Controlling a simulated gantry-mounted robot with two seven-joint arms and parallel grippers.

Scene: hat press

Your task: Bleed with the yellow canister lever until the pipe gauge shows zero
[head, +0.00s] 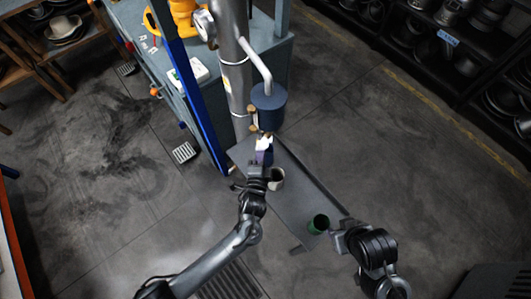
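A yellow canister (182,17) stands at the top on the blue-grey bench, partly cut off by the picture's edge. A small round gauge-like part (204,24) sits beside it against the metal pipe (237,75); its reading is too small to make out, and I cannot make out the lever. My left gripper (255,177) is at the picture's middle, below the dark blue cylinder on the pipe and well apart from the canister. Its fingers are too small and dark to judge.
A dark blue cylinder (268,104) hangs on the pipe's side branch above a grey plate (296,182). A blue post (196,105) rises left of the pipe. Shelves with metal hat moulds (467,65) fill the upper right.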

